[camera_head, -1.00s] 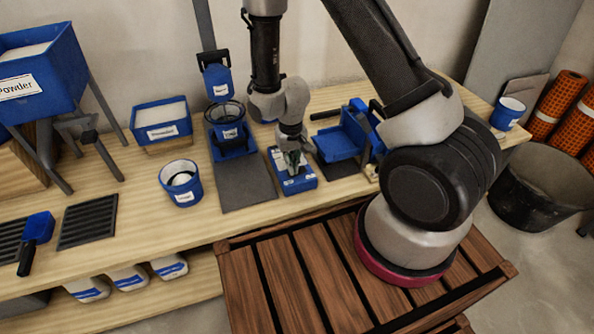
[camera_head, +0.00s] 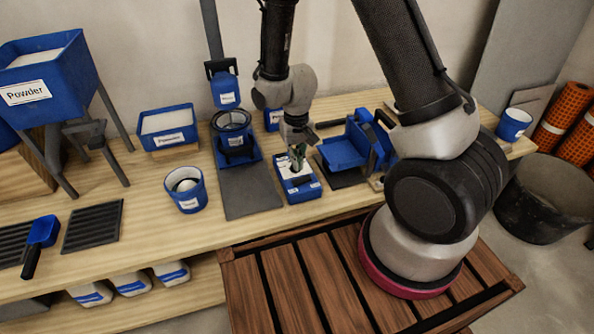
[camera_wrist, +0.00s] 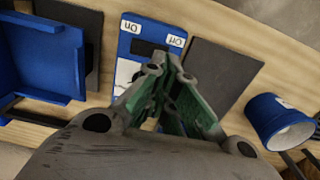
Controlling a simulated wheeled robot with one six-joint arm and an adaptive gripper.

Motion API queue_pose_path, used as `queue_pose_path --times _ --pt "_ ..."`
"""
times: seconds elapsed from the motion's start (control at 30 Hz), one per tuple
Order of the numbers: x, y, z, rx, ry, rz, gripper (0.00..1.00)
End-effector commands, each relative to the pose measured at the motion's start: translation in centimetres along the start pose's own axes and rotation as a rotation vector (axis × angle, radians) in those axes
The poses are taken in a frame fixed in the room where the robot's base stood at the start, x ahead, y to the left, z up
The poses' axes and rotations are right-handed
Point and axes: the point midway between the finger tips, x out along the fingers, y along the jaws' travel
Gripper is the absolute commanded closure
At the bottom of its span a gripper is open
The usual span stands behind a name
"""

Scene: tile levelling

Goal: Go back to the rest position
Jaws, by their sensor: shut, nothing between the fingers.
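My gripper (camera_head: 298,162) is shut and empty. In the head view it points down over a blue box with a white top (camera_head: 302,188) on the wooden bench. In the wrist view the closed green-padded fingers (camera_wrist: 172,72) stand in front of that blue box (camera_wrist: 126,42), whose "On" and "Off" labels show past the fingertips. The fingers hide part of the box, and I cannot tell whether they touch it.
Left of the box, a blue cup stand (camera_head: 238,150) and a blue cup (camera_head: 185,190) stand on the bench. A blue tray device (camera_head: 343,152) is close on the right. A powder hopper (camera_head: 48,85) stands far left. Bare bench (camera_head: 140,215) lies at front left.

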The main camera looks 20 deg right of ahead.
Motion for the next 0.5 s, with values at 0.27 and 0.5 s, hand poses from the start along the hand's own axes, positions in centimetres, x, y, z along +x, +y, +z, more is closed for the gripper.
queue_pose_path --times 0.27,0.5 --pt "0.0 0.3 0.9 -0.040 -0.037 0.014 1.00" --pt "-4.2 3.1 6.8 -0.174 -0.239 0.068 1.00"
